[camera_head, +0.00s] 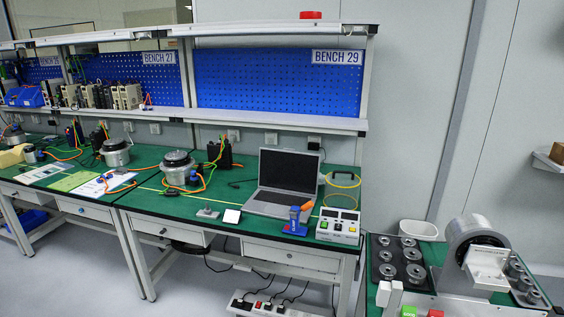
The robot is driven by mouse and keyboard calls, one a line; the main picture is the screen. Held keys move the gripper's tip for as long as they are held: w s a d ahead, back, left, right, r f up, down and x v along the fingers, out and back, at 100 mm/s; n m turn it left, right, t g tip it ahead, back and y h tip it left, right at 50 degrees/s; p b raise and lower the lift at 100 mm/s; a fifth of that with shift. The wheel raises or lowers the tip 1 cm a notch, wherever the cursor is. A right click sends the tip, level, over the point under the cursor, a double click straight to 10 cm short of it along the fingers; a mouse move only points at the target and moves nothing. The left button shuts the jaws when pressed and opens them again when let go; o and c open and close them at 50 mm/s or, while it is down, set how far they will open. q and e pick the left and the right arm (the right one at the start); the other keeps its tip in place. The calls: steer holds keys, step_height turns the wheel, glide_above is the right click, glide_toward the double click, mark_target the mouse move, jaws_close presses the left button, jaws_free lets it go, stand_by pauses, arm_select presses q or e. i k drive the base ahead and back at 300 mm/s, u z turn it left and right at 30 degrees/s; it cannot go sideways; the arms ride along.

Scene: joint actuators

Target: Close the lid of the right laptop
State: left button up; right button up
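A silver laptop (275,203) stands open on the green top of the bench marked BENCH 29. Its lid (290,172) is raised and tilted slightly back, with a dark screen facing me. The keyboard base lies flat near the right part of the bench. It is the only laptop I can make out. Neither of my grippers is in view.
A control box (338,226) with buttons and a blue tool with an orange top (296,220) stand close to the laptop's right front. A yellow-rimmed ring (342,180) is at its right. A motor (177,168) stands left. A side table (380,305) with metal parts is at lower right.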

mark_target(287, 170)
steer(key=z, duration=0.05)
steer(key=i, duration=0.25)
steer(key=u, duration=1.2)
steer(key=i, duration=3.15)
steer(key=z, duration=2.65)
